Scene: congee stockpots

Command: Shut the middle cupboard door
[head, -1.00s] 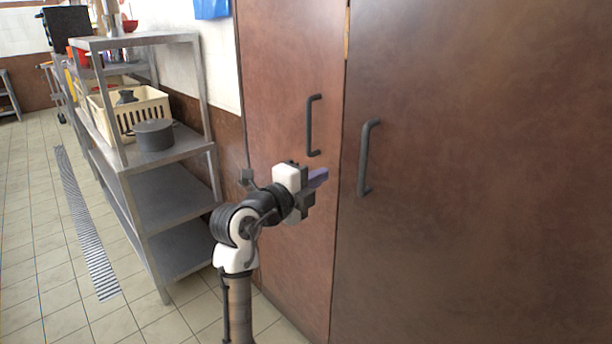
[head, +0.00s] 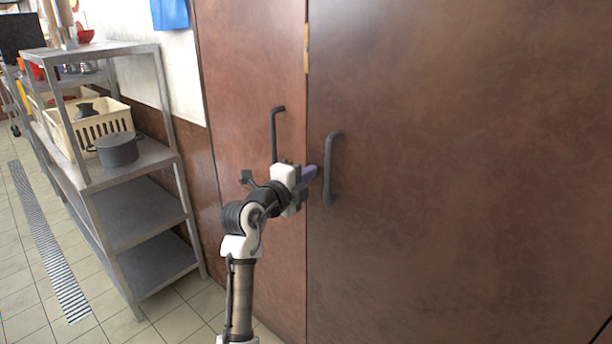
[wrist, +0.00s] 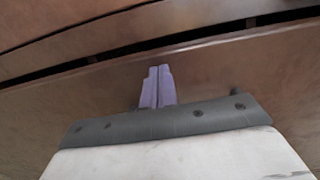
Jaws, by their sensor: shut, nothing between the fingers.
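Two tall brown cupboard doors fill the head view, a left door (head: 245,75) and a wider right door (head: 450,150). Which one is the middle door I cannot tell for sure. Each has a dark bar handle, the left handle (head: 276,135) and the right handle (head: 330,168), on either side of the seam. A narrow strip shows at the top of the seam; a dark gap (wrist: 90,60) crosses the wrist view. My gripper (head: 310,173) is shut and empty, its purple fingers (wrist: 158,85) close to the seam, between the handles. Contact is unclear.
A grey metal shelf rack (head: 130,210) stands left of the cupboard, with a cream crate (head: 90,125) and a dark pot (head: 117,150) on it. Tiled floor (head: 30,290) with a drain grate (head: 45,240) is clear at the far left.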

